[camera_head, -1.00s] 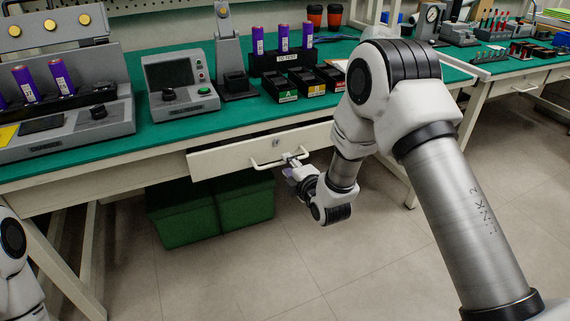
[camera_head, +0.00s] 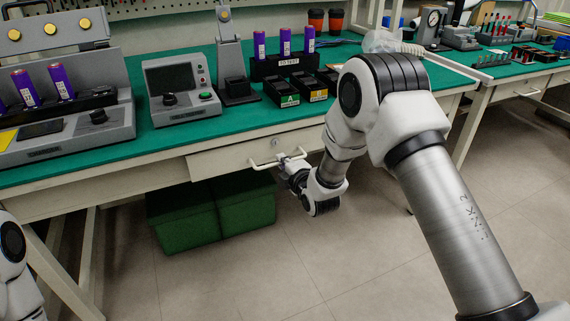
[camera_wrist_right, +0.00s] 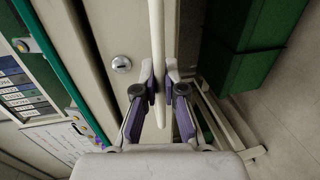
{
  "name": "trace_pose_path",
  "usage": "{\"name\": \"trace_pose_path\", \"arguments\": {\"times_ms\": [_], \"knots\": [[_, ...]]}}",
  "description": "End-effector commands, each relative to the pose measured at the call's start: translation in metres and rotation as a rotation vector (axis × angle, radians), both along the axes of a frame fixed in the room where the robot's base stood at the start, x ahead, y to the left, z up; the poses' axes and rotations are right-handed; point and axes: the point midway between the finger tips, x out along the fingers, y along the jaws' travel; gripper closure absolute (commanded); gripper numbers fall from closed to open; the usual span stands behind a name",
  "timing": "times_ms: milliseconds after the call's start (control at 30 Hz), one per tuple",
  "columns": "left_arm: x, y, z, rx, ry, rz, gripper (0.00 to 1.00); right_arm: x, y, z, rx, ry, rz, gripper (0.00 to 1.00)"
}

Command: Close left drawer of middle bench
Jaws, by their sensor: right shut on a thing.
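The cream drawer (camera_head: 225,160) sits under the green-topped bench in the middle of the head view. Its front still seems to stand slightly proud of the bench frame, though how far is hard to tell. It has a white bar handle (camera_head: 262,164) and a round lock. My right gripper (camera_head: 292,160) is at the right part of this handle. In the right wrist view, the gripper (camera_wrist_right: 160,88) has its two purple-padded fingers shut on the handle bar (camera_wrist_right: 157,30), with the drawer front (camera_wrist_right: 120,35) and lock beside it. My left gripper is out of view.
Green bins (camera_head: 245,205) stand on the floor below the drawer. The bench top (camera_head: 165,140) carries a grey device (camera_head: 180,88), small black trays (camera_head: 282,92) and purple cylinders (camera_head: 308,40). Open floor (camera_head: 300,265) lies in front.

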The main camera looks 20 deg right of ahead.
Motion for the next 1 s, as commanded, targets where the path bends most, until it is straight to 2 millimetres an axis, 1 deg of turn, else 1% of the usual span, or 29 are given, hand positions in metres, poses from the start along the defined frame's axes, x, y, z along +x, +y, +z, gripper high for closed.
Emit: {"name": "trace_pose_path", "arguments": {"times_ms": [33, 100, 367, 400, 433, 467, 767, 867, 967, 1000], "knots": [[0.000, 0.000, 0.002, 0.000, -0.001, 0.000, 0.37, 0.005, 0.000, 0.002, 0.000, -0.004, 0.000, 1.00], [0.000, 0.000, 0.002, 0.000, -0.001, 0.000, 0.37, 0.008, 0.000, 0.002, 0.000, -0.002, 0.000, 1.00], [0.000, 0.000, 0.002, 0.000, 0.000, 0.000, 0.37, 0.010, 0.000, 0.002, 0.000, -0.004, -0.001, 1.00], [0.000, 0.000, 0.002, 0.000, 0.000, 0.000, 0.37, 0.010, 0.000, 0.002, 0.000, -0.005, -0.001, 0.81], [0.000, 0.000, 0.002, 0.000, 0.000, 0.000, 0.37, 0.010, 0.000, 0.002, 0.000, -0.004, -0.001, 0.70], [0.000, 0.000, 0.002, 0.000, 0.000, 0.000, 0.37, 0.010, 0.000, 0.002, 0.000, -0.004, -0.001, 0.65], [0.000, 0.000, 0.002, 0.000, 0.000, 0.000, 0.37, 0.008, 0.000, 0.001, 0.000, -0.002, 0.000, 0.65], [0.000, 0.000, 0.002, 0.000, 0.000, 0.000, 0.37, -0.001, 0.000, 0.003, 0.001, -0.002, 0.000, 0.65], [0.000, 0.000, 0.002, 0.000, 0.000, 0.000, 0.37, -0.020, -0.001, 0.007, 0.002, 0.000, 0.000, 0.65], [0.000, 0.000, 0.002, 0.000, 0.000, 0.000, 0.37, -0.030, -0.001, 0.009, 0.002, 0.000, -0.001, 0.65]]}}
